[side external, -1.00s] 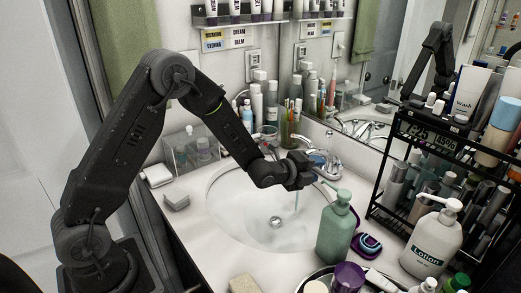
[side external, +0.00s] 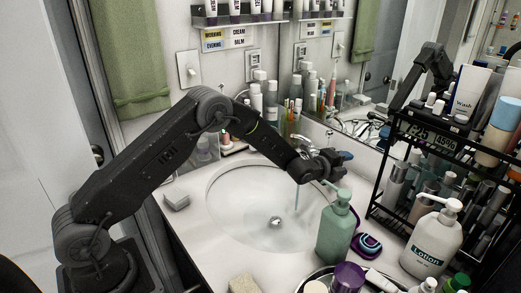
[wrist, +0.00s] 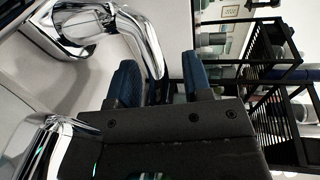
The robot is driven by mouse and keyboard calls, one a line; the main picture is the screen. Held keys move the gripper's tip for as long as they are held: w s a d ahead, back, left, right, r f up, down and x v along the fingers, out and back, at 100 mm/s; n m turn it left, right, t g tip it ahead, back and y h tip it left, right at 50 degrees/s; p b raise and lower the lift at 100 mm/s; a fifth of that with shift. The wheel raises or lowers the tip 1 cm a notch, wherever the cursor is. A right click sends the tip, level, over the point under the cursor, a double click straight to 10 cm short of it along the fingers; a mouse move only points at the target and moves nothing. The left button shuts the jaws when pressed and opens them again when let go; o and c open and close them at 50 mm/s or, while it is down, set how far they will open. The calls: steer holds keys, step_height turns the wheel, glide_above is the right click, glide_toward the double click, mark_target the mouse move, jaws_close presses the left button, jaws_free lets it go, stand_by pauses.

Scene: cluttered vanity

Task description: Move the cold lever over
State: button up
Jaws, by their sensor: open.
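The chrome faucet (side external: 303,143) stands at the back of the sink, and a stream of water runs from it. In the wrist view a curved chrome lever (wrist: 148,42) bends down at the upper left, its end showing in the gap between my fingers, nearer the left one. I see no mark that names it cold. Contact cannot be told. A chrome faucet part (wrist: 35,150) fills the lower left. My gripper (side external: 346,157) is open, with blue pads, at the faucet's right side; it also shows in the wrist view (wrist: 162,78). It hides the right lever in the side view.
A green pump bottle (side external: 337,230) stands close below my gripper. A black wire rack (side external: 385,205) with toiletries is to the right, beside a lotion bottle (side external: 432,240). The mirror (side external: 365,75) rises behind.

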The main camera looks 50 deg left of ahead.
steer(key=shift+w+d+n+y, duration=0.1)
steer(key=shift+d+n+y, duration=0.15)
steer(key=shift+n+y, duration=0.35)
steer(key=shift+s+r+y, duration=0.1)
steer(key=shift+s+y, duration=0.15)
steer(key=shift+y, duration=0.05)
steer(key=s+r+n+g, duration=0.2)
steer(key=s+r+n, duration=0.2)
steer(key=s, duration=0.6)
steer(key=s+r+n+g, duration=0.2)
steer(key=s+r+n, duration=0.2)
steer(key=s+r, duration=0.3)
steer(key=s+r+n+g, duration=0.2)
steer(key=s+r, duration=0.3)
steer(key=s, duration=0.9)
steer(key=shift+a+r+n, duration=0.2)
steer(key=shift+a+n, duration=0.15)
steer(key=shift+n, duration=0.55)
steer(key=shift+s, duration=0.1)
